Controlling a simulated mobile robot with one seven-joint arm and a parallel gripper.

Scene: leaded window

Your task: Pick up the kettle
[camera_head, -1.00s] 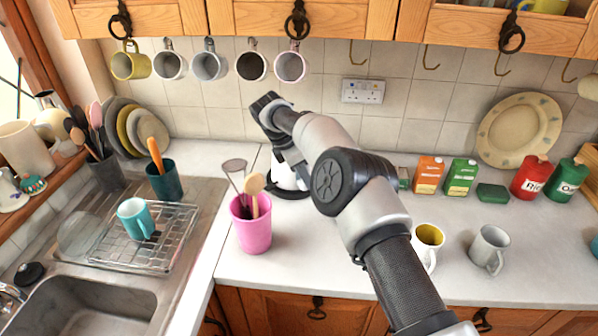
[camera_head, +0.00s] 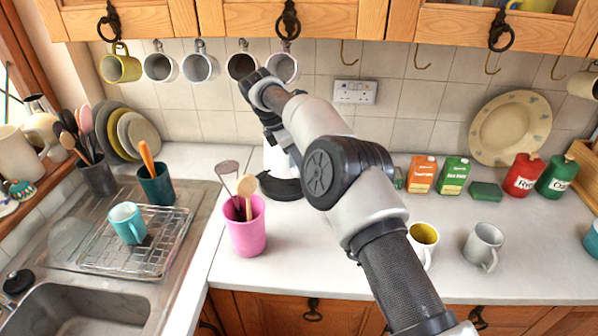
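The kettle (camera_head: 274,160) is white and stands upright over a round black base (camera_head: 279,189) on the counter. It is partly hidden behind my arm and gripper. More of the base's dark top shows below the white body, but I cannot tell for sure whether a gap lies between them. My gripper (camera_head: 279,138) points down at the kettle's upper part, very near or touching it. Its fingertips and the kettle's handle are not clearly visible, so its grip cannot be made out.
A pink utensil cup (camera_head: 246,232) stands close in front and left of the kettle. A yellow-lined mug (camera_head: 423,240) and a grey mug (camera_head: 484,246) stand to the right. Mugs hang above, near my wrist. The sink and dish rack (camera_head: 142,250) are at left.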

